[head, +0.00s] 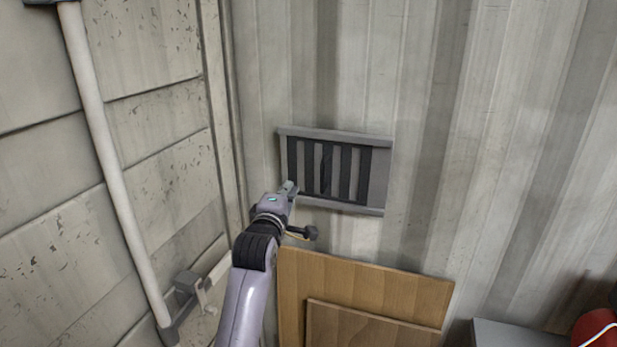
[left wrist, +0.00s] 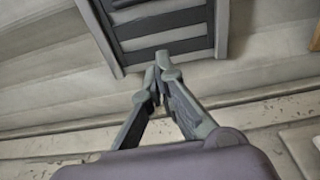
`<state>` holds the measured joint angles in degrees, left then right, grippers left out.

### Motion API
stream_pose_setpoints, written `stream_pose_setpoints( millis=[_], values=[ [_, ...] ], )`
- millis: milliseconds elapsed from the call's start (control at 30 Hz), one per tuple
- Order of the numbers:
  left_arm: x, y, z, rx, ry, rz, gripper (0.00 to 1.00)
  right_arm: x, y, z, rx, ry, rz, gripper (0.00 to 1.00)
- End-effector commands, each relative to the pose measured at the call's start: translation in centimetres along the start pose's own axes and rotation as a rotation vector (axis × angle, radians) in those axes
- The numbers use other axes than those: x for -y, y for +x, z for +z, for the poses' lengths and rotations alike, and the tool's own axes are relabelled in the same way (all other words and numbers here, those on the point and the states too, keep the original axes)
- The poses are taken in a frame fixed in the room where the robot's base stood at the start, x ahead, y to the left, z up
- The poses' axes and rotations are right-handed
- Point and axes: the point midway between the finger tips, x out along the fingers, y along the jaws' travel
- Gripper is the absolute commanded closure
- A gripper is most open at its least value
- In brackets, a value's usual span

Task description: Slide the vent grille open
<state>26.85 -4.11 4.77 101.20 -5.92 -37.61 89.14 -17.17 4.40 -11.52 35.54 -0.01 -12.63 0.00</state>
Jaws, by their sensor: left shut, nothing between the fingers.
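The vent grille (head: 347,172) is set in the corrugated wall, with dark upright slats between a grey top rail and a grey bottom rail. A plain grey strip shows at its right end. A thin dark upright piece, possibly a handle, stands out near its middle. My left gripper (head: 290,187) is shut and empty at the grille's lower left corner. In the left wrist view, its closed fingertips (left wrist: 163,68) lie at the edge of the grille (left wrist: 168,38). I cannot tell whether they touch it. My right gripper is not in view.
Wooden boards (head: 375,285) lean against the wall below the grille. A white pole (head: 112,170) runs down the panelled wall on the left. A grey box (head: 510,335) and a red object (head: 595,328) are at the lower right. The wall right of the grille is clear.

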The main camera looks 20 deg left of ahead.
Motion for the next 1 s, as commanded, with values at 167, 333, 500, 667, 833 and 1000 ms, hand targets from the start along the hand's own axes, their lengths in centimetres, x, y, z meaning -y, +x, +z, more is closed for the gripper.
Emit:
stream_pose_setpoints(
  millis=[167,333,500,667,833,1000],
  values=[
    [-0.4,2.8,-0.1,-0.001,0.004,-0.001,1.0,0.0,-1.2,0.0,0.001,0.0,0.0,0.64],
    [-0.3,5.3,-0.1,-0.001,0.003,-0.001,1.0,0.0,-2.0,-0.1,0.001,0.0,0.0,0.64],
    [-0.3,7.5,-0.1,-0.001,0.004,-0.001,1.0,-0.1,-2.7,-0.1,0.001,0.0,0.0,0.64],
    [-0.4,7.8,1.6,0.003,0.0,-0.002,1.0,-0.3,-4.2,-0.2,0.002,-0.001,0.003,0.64],
    [-0.2,7.2,3.2,0.001,0.001,-0.001,1.0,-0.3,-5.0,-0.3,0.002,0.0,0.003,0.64],
    [-0.1,6.9,3.8,0.0,0.001,0.0,1.0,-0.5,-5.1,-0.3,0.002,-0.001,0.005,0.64]
  ],
)
